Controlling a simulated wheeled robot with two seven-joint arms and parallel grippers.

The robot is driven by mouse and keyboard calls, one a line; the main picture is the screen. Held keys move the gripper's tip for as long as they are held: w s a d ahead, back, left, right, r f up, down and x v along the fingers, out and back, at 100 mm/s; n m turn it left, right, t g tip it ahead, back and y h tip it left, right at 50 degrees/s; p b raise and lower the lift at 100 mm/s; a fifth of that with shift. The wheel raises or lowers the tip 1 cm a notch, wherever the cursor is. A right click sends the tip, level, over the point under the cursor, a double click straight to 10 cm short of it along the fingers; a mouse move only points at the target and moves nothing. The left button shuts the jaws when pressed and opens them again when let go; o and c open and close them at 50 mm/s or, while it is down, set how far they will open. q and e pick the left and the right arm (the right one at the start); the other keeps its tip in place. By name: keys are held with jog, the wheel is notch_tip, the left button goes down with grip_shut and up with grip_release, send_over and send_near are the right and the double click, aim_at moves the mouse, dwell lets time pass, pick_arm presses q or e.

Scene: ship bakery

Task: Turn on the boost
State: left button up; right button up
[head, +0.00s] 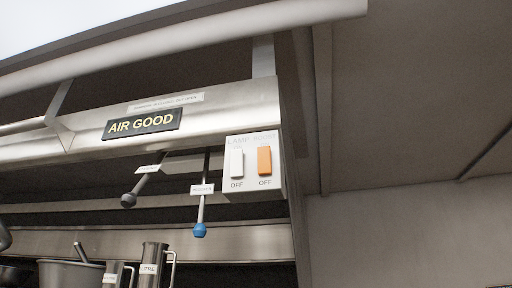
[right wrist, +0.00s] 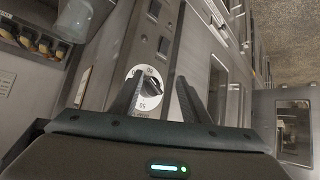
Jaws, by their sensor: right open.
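A white switch plate (head: 251,186) sits at the right end of the steel hood in the head view. It carries an orange rocker (head: 264,161) under a faint label that seems to read BOOST, and a white rocker (head: 237,163) under LAMP. OFF is printed below each rocker. I cannot tell which way either rocker is tipped. My right gripper (right wrist: 158,95) is open in the right wrist view, its two dark fingers apart with nothing gripped. A round dial shows behind the fingers. The switch plate is not in the right wrist view. My left gripper is not in view.
An AIR GOOD sign (head: 141,124) is on the hood front. A grey-knobbed lever (head: 129,200) and a blue-knobbed lever (head: 200,229) hang below it. Metal containers (head: 152,262) stand lower left. In the right wrist view, a dial (right wrist: 150,84) is on a steel front.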

jog(key=s+a+r+m+t+h, duration=0.15)
jog(key=s+r, duration=0.25)
jog(key=r, duration=1.5)
jog(key=s+r+m+t+h, duration=0.1)
jog(key=s+r+t+h, duration=0.2)
jog(key=r, duration=1.5)
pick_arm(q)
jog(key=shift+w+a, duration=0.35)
pick_arm(e)
jog(key=s+d+r+m+t+h, duration=0.1)
jog(key=s+d+r+m+h, duration=0.1)
jog(key=s+r, duration=1.1)
jog(key=s+d+r+m+t+h, duration=0.2)
jog(key=s+r+m, duration=0.1)
jog(key=s+r, duration=1.1)
jog(key=shift+s+r, duration=0.2)
jog(key=shift+s, duration=0.15)
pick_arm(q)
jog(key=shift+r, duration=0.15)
